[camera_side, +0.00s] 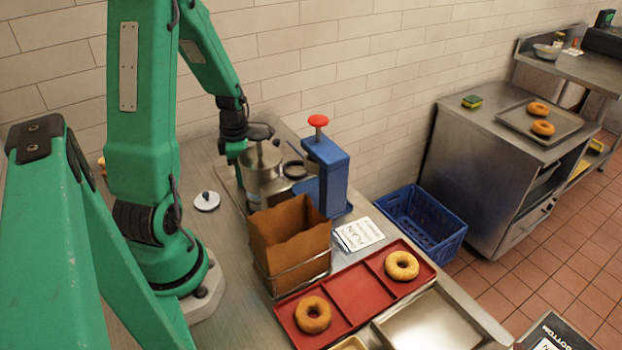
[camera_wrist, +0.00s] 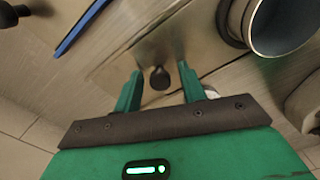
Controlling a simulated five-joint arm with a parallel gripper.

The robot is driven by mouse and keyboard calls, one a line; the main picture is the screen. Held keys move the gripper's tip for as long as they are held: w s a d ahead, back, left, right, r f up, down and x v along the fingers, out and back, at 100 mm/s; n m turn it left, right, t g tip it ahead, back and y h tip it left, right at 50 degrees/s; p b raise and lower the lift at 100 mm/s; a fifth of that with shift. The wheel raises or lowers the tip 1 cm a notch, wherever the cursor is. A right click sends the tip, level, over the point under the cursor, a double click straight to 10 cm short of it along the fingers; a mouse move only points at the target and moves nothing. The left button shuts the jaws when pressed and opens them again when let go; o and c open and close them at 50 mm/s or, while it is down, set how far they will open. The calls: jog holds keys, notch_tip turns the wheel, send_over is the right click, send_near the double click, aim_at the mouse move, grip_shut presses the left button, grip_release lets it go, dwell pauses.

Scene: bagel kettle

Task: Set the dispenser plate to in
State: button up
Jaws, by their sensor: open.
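The dispenser is a blue upright box (camera_side: 328,172) with a red knob (camera_side: 318,121) on top, standing behind the paper-bag rack in the side view. A low blue part shows at its left foot; I cannot tell whether this is the plate. In the wrist view my gripper (camera_wrist: 160,68) is open, with a small dark round knob (camera_wrist: 160,78) between its fingers. The knob is over a flat steel surface (camera_wrist: 128,58); I cannot tell whether the fingers touch it. In the side view my gripper (camera_side: 237,152) is partly hidden beside the steel pot (camera_side: 262,167).
A steel cylinder (camera_wrist: 285,28) stands close to the right finger. A blue strip (camera_wrist: 82,28) lies upper left. A brown paper bag (camera_side: 290,235), a red tray (camera_side: 355,298) with two bagels, a white lid (camera_side: 206,201) and a blue crate (camera_side: 420,222) are nearby.

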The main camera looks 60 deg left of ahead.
jog(key=shift+c, duration=0.2)
grip_shut()
jog(key=shift+d, duration=1.9)
jog(key=shift+o, duration=0.2)
grip_release()
jog(key=shift+a, duration=0.1)
notch_tip(320, 180, up, 8)
jog(key=shift+f, duration=0.15)
